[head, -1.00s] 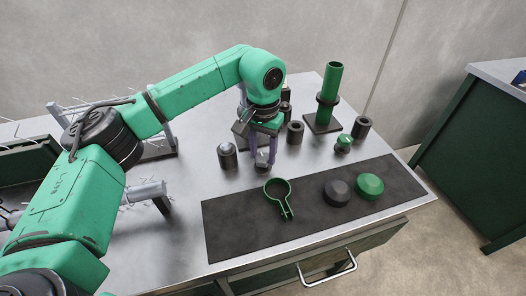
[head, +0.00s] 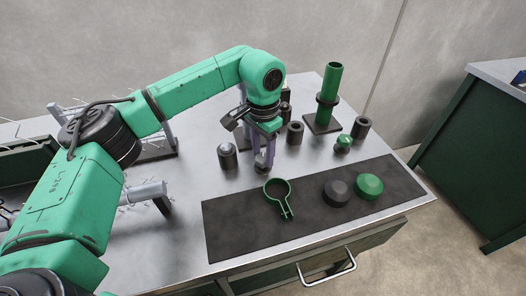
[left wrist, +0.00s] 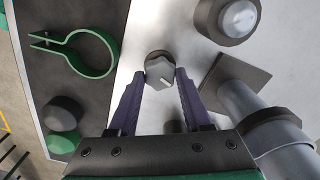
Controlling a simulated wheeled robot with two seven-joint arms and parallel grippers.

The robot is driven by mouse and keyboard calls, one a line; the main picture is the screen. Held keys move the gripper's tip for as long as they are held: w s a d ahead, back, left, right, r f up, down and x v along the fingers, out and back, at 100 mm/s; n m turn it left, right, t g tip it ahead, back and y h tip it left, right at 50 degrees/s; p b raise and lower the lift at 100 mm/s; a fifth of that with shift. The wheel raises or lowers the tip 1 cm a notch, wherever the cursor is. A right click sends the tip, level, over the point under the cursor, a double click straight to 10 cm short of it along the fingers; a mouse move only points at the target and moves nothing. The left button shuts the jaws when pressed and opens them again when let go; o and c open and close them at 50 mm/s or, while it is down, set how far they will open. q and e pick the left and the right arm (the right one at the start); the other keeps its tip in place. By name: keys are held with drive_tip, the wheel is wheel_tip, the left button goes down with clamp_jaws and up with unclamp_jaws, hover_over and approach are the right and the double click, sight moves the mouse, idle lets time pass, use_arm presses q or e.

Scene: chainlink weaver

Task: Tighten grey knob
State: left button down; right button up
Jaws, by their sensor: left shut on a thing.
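The grey knob (left wrist: 161,68) has a white pointer line on its face and a dark round base. It sits between the fingertips of my left gripper (left wrist: 161,77) in the left wrist view. The gripper is shut on the knob, with one purple finger at each side. In the head view my left gripper (head: 264,164) points down at the tabletop, behind the dark mat. The knob is mostly hidden by the fingers there. My right gripper is not in view.
A dark mat (head: 235,235) at the table's front holds a green ring clamp (head: 277,188), a dark cap (head: 337,192) and a green cap (head: 369,185). A silver-topped dark cylinder (head: 227,156) stands left of the gripper. A green pipe (head: 330,84) stands upright behind.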

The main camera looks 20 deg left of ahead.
sight(263, 155)
use_arm(q)
drive_tip(key=shift+c, duration=1.7)
unclamp_jaws()
wheel_tip(263, 155, up, 4)
drive_tip(key=shift+w+f+p, duration=0.1)
drive_tip(key=shift+p, duration=0.3)
wheel_tip(263, 155, up, 11)
drive_tip(key=p, duration=1)
drive_tip(key=shift+p, duration=0.3)
drive_tip(key=shift+f, duration=0.15)
